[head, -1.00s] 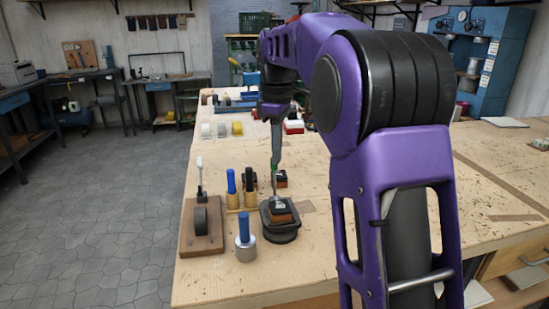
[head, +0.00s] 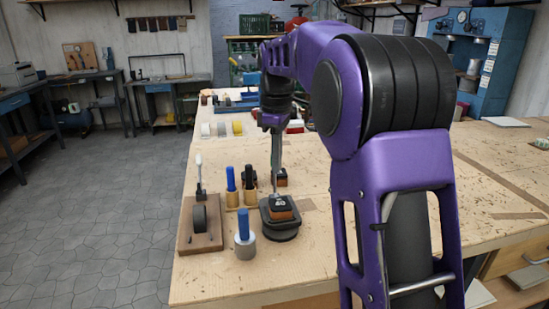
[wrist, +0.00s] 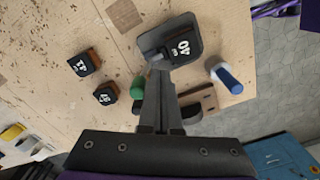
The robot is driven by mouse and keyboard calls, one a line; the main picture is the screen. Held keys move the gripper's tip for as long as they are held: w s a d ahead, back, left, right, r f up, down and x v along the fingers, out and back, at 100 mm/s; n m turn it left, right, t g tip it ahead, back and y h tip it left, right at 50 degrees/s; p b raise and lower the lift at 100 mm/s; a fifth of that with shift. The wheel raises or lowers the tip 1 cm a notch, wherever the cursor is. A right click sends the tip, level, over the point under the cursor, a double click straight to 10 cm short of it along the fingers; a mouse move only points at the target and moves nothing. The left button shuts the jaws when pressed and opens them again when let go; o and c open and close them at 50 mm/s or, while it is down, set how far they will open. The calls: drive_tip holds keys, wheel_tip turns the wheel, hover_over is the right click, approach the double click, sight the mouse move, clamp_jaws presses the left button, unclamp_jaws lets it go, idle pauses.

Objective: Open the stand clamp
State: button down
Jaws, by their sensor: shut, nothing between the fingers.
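A black stand base (head: 279,232) sits on the bench and carries a brown-sided block (head: 279,209) with a black top marked 40. The block also shows in the wrist view (wrist: 181,47). A dark part juts out beside the block there, close to my fingertips; I cannot tell whether it is the clamp or whether they touch. My gripper (head: 275,188) points down just behind the block, with its fingers together and empty. It also shows in the wrist view (wrist: 161,72). A wooden stand (head: 201,239) with a black wheel and a white-tipped upright is left of it.
Two smaller black-topped blocks (wrist: 83,63) (wrist: 106,93) and a green knob (wrist: 137,88) are near my fingers. Bench at the front is clear.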

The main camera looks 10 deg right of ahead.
drive_tip(key=shift+f+b, duration=0.3)
drive_tip(key=shift+f, duration=0.45)
drive_tip(key=shift+w+r, duration=0.1)
